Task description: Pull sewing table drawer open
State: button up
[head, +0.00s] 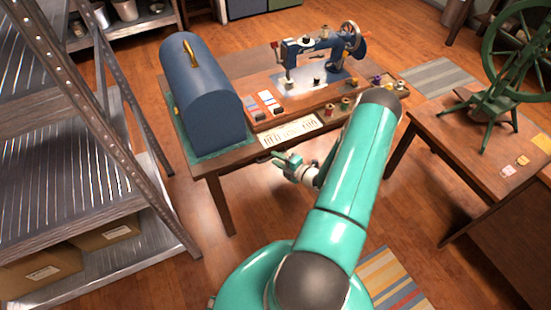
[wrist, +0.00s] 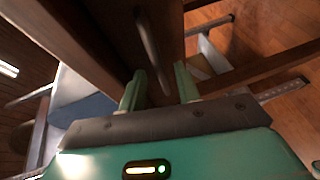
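The wooden sewing table (head: 258,70) stands ahead, with a blue sewing machine (head: 318,45) on it. My gripper (head: 283,161) is low at the table's near side, just below the top's edge. In the wrist view my gripper (wrist: 159,75) is open, its two green fingers apart. A slim curved metal handle (wrist: 150,45) on a dark brown wooden front (wrist: 172,35) shows ahead, between the lines of the fingers. I cannot tell whether the fingers reach around it. The drawer front is hard to make out in the head view.
A blue domed case (head: 202,95) stands on the table's left end. Metal shelving (head: 125,150) is at the left. A second wooden table (head: 455,140) with a green spinning wheel (head: 500,95) is at the right. Wooden floor (head: 225,270) is open on the near side.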

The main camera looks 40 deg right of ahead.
jog(key=shift+w+f, duration=0.1)
jog(key=shift+w, duration=0.6)
grip_shut()
jog(key=shift+s+a, duration=0.1)
jog(key=s+a, duration=0.3)
jog(key=s, duration=0.7)
jog(key=s+a, duration=0.3)
jog(key=s, duration=0.7)
jog(key=shift+s, duration=0.4)
grip_release()
